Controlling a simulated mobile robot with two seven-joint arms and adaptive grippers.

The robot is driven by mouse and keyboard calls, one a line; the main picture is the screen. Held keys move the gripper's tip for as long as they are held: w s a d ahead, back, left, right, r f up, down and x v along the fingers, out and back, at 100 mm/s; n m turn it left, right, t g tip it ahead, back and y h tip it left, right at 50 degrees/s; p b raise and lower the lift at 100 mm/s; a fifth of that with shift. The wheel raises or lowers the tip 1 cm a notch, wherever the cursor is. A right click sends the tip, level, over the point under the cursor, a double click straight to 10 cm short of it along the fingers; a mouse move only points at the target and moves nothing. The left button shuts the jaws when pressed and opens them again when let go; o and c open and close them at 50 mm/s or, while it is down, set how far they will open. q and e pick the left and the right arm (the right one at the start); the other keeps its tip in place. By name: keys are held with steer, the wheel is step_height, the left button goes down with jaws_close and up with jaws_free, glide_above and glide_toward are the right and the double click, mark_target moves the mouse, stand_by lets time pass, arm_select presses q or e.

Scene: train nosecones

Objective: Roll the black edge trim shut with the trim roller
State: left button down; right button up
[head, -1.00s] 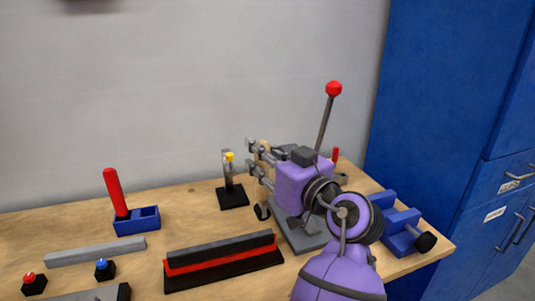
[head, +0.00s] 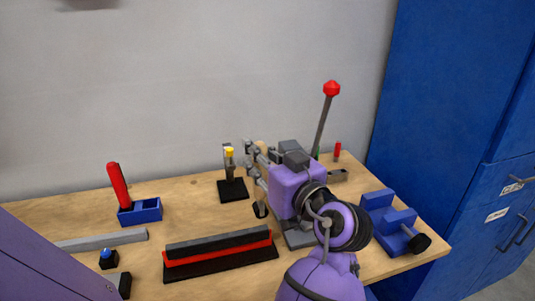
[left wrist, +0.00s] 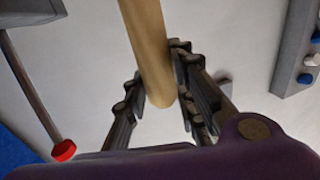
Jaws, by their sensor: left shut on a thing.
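The trim roller (head: 261,210) is upright in my left gripper (head: 257,167), its dark wheel low and just right of the trim strip's far end. I cannot tell whether the wheel touches the table. Its tan wooden handle (left wrist: 150,48) shows between the fingers in the left wrist view, with the gripper shut around it. The black edge trim (head: 218,242) lies along the top of a red strip (head: 215,257) on a black base (head: 222,267). The roller is apart from the trim. My right gripper is not in view.
A grey press with a red-knobbed lever (head: 331,88) stands behind my left wrist. A blue clamp (head: 392,222) is at the right edge. A small black stand (head: 232,189), a blue holder (head: 141,212) and a grey bar (head: 100,240) stand on the table (head: 185,215).

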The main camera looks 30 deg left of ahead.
mark_target(264, 176)
arm_select(q)
steer(key=shift+f, duration=0.1)
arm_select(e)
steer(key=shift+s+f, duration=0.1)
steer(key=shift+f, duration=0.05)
arm_select(q)
step_height(264, 176, down, 4)
steer(key=b, duration=0.2)
steer(key=shift+b, duration=0.3)
steer(key=shift+f, duration=0.25)
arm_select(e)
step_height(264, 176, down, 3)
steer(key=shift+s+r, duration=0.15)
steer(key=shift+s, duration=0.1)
arm_select(q)
steer(key=shift+f+b, duration=0.25)
steer(key=shift+b, duration=0.15)
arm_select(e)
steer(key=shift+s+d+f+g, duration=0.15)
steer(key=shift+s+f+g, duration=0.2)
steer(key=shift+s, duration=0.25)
arm_select(q)
steer(key=shift+s+a, duration=0.1)
steer(key=shift+s, duration=0.05)
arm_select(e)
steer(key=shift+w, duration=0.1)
